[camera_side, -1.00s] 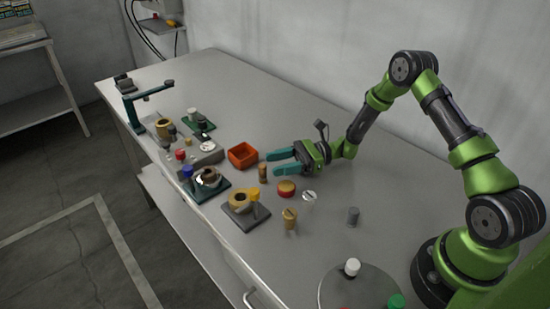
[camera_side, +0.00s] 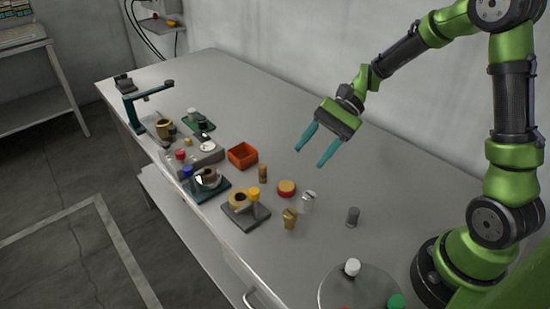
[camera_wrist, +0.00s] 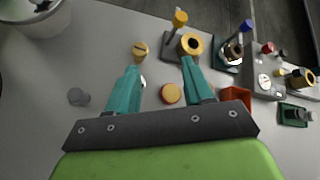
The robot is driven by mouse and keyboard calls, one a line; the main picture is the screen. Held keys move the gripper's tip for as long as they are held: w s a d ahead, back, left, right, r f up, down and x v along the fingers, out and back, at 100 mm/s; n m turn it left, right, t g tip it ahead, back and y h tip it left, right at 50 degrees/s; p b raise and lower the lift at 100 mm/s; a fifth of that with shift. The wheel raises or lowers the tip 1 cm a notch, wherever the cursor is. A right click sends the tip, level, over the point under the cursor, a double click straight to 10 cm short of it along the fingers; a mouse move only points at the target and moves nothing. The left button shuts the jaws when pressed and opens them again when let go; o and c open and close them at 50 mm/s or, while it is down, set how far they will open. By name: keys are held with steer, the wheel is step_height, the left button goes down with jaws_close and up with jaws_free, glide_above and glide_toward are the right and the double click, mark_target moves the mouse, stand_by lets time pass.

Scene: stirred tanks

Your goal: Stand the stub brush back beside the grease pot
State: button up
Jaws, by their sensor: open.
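A short brown upright cylinder, which I take for the stub brush (camera_side: 262,173), stands on the bench in the side view. It is close in front of an orange open box and left of a low round red tin with a yellow top, which I take for the grease pot (camera_side: 286,187). A gap separates brush and pot.
The orange box (camera_side: 242,155) is behind the brush. A brass slotted piece (camera_side: 289,219), a clear piece (camera_side: 309,201) and a grey cylinder (camera_side: 352,217) stand nearby. A plate holding a yellow-capped post (camera_side: 254,195) is at front. The bench behind is clear.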

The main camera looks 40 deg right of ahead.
steer(key=s+d+r+n+t+h, duration=0.1)
steer(key=s+r+n+t+h, duration=0.5)
steer(key=s+r, duration=0.5)
steer(key=s+n+h, duration=0.1)
steer(key=n+h, duration=0.1)
steer(key=shift+s+d+n+t+h, duration=0.15)
steer(key=shift+d+n+t+h, duration=0.15)
steer(key=shift+n+t, duration=0.1)
